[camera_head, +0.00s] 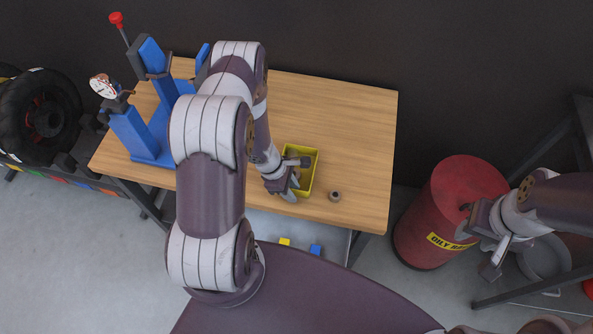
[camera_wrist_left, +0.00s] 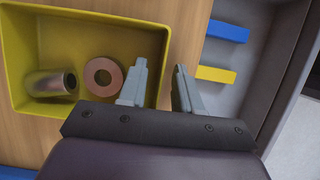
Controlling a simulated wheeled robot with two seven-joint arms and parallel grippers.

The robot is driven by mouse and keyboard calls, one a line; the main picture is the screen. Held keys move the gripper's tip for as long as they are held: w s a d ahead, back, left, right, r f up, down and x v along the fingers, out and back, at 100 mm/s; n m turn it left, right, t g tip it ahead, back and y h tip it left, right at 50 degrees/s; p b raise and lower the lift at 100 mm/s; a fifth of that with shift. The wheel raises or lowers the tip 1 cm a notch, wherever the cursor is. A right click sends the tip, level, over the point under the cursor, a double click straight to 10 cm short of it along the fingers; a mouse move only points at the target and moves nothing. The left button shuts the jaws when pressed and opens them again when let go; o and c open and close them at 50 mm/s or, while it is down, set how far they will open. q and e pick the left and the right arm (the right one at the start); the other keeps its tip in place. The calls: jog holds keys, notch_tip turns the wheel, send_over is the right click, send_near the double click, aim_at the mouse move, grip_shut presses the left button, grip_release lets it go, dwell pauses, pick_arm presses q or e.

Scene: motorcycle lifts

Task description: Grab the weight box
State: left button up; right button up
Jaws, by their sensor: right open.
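The weight box is a small open yellow box (camera_head: 313,172) on the wooden table. In the left wrist view the box (camera_wrist_left: 105,18) fills the upper left and holds a metal cylinder (camera_wrist_left: 50,83) and a copper-coloured ring (camera_wrist_left: 103,76). My left gripper (camera_head: 294,188) is at the box's near side. In the wrist view its fingers (camera_wrist_left: 160,66) are apart, one over the inside of the box and one outside, with the box's wall between them. I cannot tell whether either finger touches the wall. My right gripper (camera_head: 489,254) is open and empty, in front of the red drum.
A small round metal part (camera_head: 335,196) lies on the table (camera_head: 350,120) right of the box. A blue press (camera_head: 150,130) stands at the table's left. A red drum (camera_head: 445,205) stands at right. A yellow block (camera_head: 285,241) and a blue block (camera_head: 315,249) lie below the tabletop.

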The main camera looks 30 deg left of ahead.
pick_arm(q)
jog(key=shift+f, duration=0.15)
jog(key=shift+c, duration=0.3)
grip_shut()
